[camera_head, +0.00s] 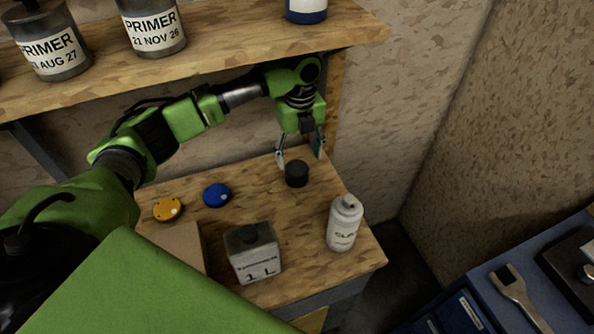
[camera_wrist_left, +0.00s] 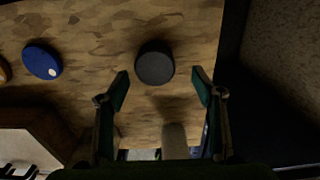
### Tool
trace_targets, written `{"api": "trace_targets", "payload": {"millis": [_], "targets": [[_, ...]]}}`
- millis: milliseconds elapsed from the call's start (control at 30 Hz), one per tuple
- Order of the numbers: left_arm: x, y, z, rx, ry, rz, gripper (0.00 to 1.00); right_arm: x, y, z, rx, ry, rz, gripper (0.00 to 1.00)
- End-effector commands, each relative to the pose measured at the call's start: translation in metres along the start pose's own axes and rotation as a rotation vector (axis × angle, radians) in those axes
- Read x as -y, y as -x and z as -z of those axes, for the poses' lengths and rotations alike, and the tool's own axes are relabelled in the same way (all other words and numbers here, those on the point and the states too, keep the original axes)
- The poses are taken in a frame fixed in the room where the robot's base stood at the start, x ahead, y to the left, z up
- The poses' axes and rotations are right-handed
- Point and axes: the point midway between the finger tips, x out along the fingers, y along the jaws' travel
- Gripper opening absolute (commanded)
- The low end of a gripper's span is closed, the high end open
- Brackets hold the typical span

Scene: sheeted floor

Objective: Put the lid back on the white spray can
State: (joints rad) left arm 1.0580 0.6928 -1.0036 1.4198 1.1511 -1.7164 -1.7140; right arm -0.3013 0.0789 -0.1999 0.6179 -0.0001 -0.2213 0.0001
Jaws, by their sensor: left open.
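The white spray can (camera_head: 344,223) stands upright near the right front edge of the wooden bench (camera_head: 300,205), its nozzle uncovered. A black round lid (camera_head: 297,173) sits on the bench behind it and to its left. In the left wrist view the lid (camera_wrist_left: 155,64) lies just beyond the fingertips, roughly centred between them. My left gripper (camera_head: 300,156) is open and empty, pointing down above and behind the lid; it also shows in the left wrist view (camera_wrist_left: 160,90). My right gripper is not in view.
A blue disc (camera_head: 217,195) and a yellow disc (camera_head: 167,209) lie left of the lid. A grey 1 L tin (camera_head: 253,253) stands at the front. The upper shelf (camera_head: 230,40) with primer tins (camera_head: 152,27) overhangs the back. A wrench (camera_head: 520,295) lies at right.

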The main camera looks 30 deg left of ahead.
Motion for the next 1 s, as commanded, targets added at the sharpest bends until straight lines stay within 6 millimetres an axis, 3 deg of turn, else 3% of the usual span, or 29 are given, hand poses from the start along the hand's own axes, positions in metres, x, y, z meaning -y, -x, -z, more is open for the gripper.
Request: {"api": "trace_targets", "payload": {"millis": [233,400,600,933,1000], "targets": [[-0.003,-0.005,0.000,-0.001,0.000,-0.003,0.61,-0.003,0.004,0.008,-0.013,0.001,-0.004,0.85],[-0.009,-0.030,0.000,-0.001,-0.001,-0.004,0.61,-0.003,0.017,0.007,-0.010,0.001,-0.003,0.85],[-0.008,-0.051,0.000,0.001,-0.001,-0.001,0.61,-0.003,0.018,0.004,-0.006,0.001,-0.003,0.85],[-0.008,-0.052,0.000,0.002,-0.001,0.000,0.61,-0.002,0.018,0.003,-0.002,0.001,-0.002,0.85],[-0.008,-0.052,0.000,0.002,-0.001,0.000,0.46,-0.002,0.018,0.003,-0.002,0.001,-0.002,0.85]]}}
